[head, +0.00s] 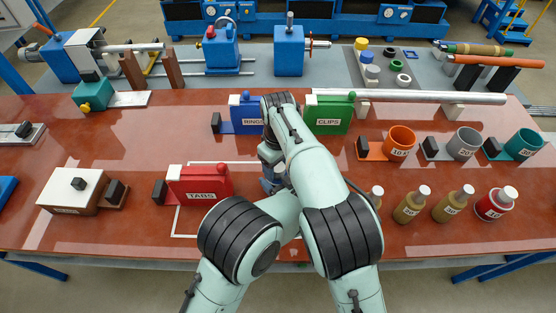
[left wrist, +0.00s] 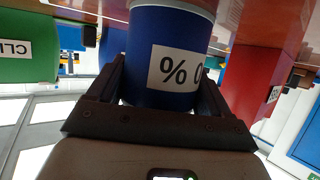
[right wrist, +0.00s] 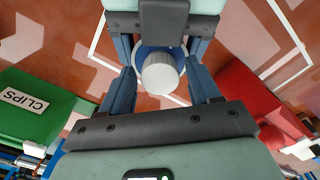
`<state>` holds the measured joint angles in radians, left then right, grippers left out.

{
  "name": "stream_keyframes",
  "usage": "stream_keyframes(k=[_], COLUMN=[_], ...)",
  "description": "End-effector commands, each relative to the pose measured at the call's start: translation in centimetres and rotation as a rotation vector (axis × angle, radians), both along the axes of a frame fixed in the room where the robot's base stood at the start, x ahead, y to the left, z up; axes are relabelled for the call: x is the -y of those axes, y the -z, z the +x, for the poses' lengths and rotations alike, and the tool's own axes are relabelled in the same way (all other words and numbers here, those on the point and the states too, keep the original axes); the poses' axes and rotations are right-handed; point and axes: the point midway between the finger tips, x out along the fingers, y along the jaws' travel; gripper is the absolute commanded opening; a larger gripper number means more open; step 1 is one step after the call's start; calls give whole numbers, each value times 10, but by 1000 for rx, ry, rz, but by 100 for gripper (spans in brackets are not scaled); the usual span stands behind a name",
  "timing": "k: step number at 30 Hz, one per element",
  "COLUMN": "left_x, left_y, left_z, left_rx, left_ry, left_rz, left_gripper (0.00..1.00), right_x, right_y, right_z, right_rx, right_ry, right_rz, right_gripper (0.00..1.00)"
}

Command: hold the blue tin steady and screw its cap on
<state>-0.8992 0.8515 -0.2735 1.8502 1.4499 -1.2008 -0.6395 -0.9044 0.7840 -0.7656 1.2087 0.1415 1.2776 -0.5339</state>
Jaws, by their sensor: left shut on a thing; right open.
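The blue tin (left wrist: 165,30) fills the middle of the left wrist view, which looks upside down, with a white label. My left gripper (left wrist: 160,80) is shut on the tin, one finger on each side. In the right wrist view, the round white cap (right wrist: 160,74) shows from above, ringed by the tin's blue rim (right wrist: 143,52). My right gripper (right wrist: 160,62) is open, its fingers either side of the cap and tin top. I cannot tell how far the cap is seated. In the head view my crossing arms largely hide the tin.
A red TABS box (head: 200,184) stands left of my arms. A blue RINGS box (head: 245,113) and green CLIPS box (head: 329,114) stand behind. Labelled cups (head: 400,141) and bottles (head: 411,204) are at the right.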

Motion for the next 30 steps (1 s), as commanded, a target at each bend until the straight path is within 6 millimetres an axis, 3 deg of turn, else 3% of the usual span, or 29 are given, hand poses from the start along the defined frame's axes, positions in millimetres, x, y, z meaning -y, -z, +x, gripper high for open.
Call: stream_keyframes(k=[5, 10, 11, 17, 27, 30], left_x=[0, 0, 0, 0, 0, 0], left_y=[-1, -1, -1, -1, 0, 0], left_z=[0, 0, 0, 0, 0, 0], left_rx=[1, 1, 1, 1, 1, 1], left_ry=[0, 0, 0, 0, 0, 0], left_rz=[0, 0, 0, 0, 0, 0], left_gripper=[0, 0, 0, 0, 0, 0], right_x=[0, 0, 0, 0, 0, 0], right_y=[0, 0, 0, -1, 0, 0], right_z=[0, 0, 0, 0, 0, 0], right_rx=[0, 0, 0, 0, 1, 1], right_ry=[0, 0, 0, 89, 717, 743], right_rz=[0, 0, 0, 0, 0, 0], right_gripper=[62, 10, 5, 4, 4, 4])
